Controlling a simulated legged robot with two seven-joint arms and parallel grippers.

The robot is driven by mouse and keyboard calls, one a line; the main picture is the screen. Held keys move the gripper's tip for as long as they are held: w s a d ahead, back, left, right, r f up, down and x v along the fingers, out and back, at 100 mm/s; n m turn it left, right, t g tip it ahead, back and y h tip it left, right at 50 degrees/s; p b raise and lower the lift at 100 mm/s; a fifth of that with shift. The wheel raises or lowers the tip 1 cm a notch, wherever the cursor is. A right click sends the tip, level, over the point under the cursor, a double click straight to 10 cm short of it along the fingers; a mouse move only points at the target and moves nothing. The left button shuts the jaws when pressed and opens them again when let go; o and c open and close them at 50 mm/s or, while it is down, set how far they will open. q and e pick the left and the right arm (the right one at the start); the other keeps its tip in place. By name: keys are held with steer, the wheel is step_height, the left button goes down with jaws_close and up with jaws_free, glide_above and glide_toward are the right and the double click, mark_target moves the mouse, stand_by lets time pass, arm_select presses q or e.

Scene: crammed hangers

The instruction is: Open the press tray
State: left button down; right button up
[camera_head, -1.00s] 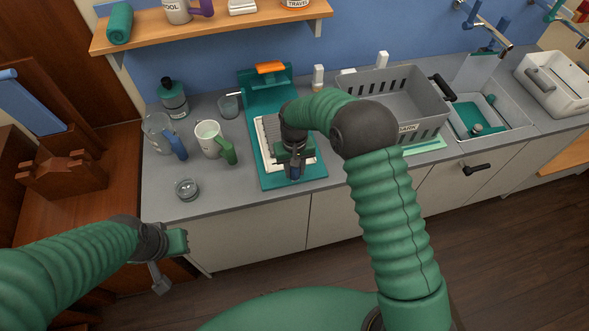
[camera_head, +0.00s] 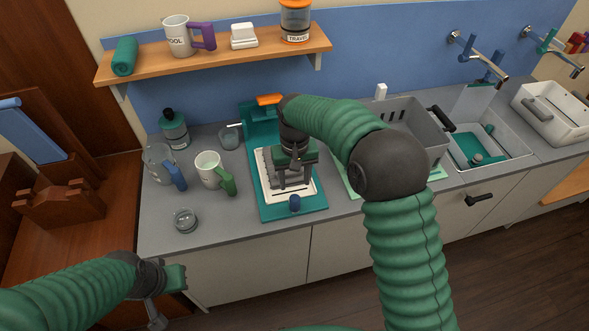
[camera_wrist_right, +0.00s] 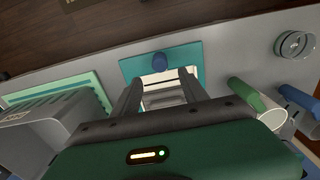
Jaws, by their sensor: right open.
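The teal press (camera_head: 262,207) stands on the counter with an orange handle (camera_head: 269,99) at its back. Its pale tray (camera_head: 262,176) with a grey ribbed inside lies on the base, and a blue knob (camera_head: 295,203) sits at the front. My right gripper (camera_head: 293,187) is open above the tray, just behind the knob. In the right wrist view the knob (camera_wrist_right: 158,60) shows beyond and between the two spread fingers, apart from them. My left gripper (camera_head: 165,290) is low at the left, off the counter's front; its jaw opening is unclear.
A green-handled mug (camera_head: 208,168), a blue-handled glass mug (camera_head: 160,165) and a small jar (camera_head: 185,218) stand left of the press. A grey basket (camera_head: 425,130) stands to the right, partly behind my arm. A shelf (camera_head: 225,59) hangs above.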

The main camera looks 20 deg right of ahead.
step_height(320, 180, up, 6)
steer(key=shift+f, duration=0.25)
steer(key=s+d+f+t, duration=0.1)
steer(key=s+d+f, duration=0.2)
steer(key=s, duration=0.7)
steer(key=s+d+f+t, duration=0.1)
steer(key=s+d+f, duration=0.2)
steer(key=s, duration=0.8)
steer(key=shift+s+f+t, duration=0.15)
steer(key=shift+f+t, duration=0.15)
steer(key=shift+f, duration=0.2)
stand_by(2.0)
